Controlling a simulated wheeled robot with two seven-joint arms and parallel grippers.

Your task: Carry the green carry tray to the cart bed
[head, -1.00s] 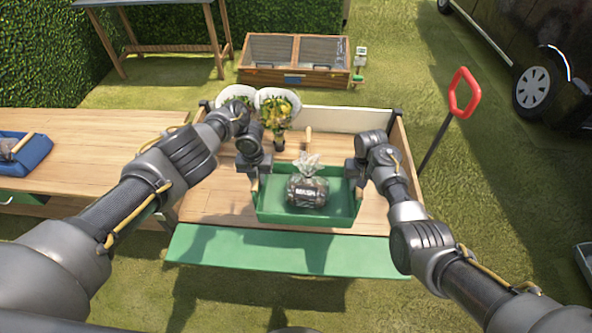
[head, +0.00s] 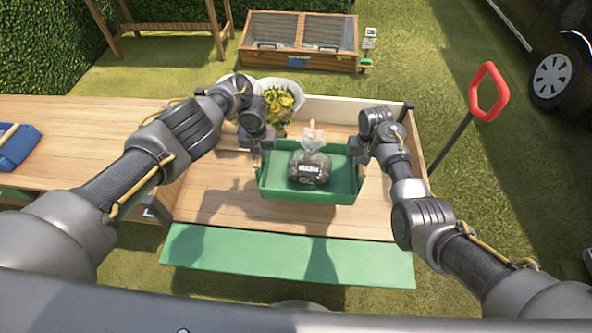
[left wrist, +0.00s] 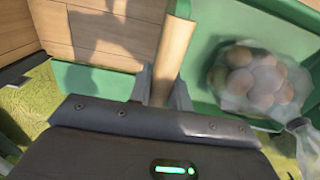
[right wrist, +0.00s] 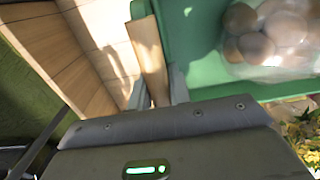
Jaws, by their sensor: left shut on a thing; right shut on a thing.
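The green carry tray (head: 335,198) hangs level between my two grippers, over the wooden cart bed (head: 215,205). Its shadow falls on the boards, and it appears raised above them. A clear bag of round brown produce (head: 309,170) with a dark label sits in the tray. My left gripper (head: 257,160) is shut on the tray's left wooden handle (left wrist: 172,60). My right gripper (head: 361,156) is shut on the right wooden handle (right wrist: 150,60). The exact gap beneath the tray is hidden.
Yellow flowers in white wrap (head: 279,103) stand at the bed's back left, close to my left gripper. The green tailgate (head: 290,256) is folded down at the front. A red pull handle (head: 489,92) rises at right. A wooden table (head: 85,130) adjoins at left.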

